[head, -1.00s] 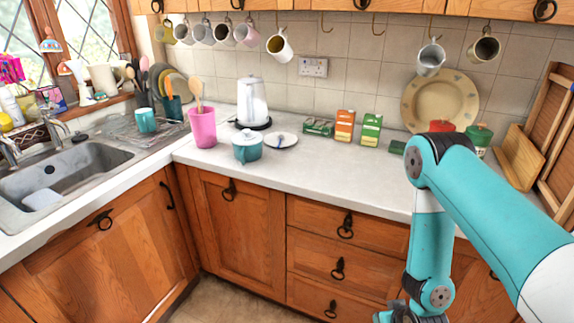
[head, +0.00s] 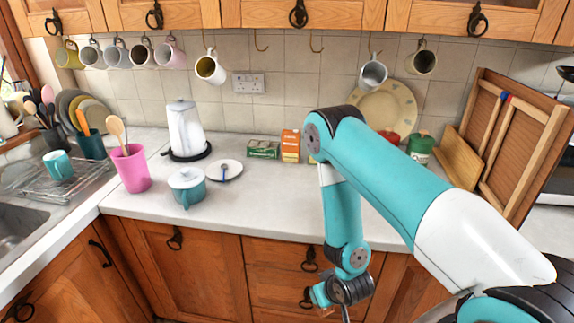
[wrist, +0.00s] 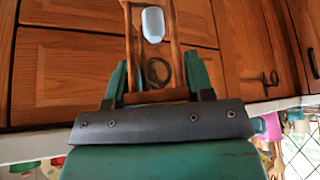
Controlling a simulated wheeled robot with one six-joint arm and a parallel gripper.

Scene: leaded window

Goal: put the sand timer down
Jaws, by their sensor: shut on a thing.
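The sand timer (wrist: 155,97) has a wooden end, slim wooden posts and a pale glass bulb (wrist: 153,24). In the wrist view it stands out ahead of my gripper (wrist: 157,82), between the two green fingers, which are shut on it. Wooden cabinet fronts lie behind it. In the head view my gripper (head: 345,308) is low, at the picture's bottom edge, in front of the drawers and below the worktop's level. The sand timer cannot be made out there.
The pale worktop (head: 280,205) has free room right of the teal pot (head: 187,188) and white saucer (head: 224,170). A pink utensil pot (head: 131,171), kettle (head: 187,132), small boxes (head: 263,149) and green canister (head: 420,146) stand on it. Mugs hang above.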

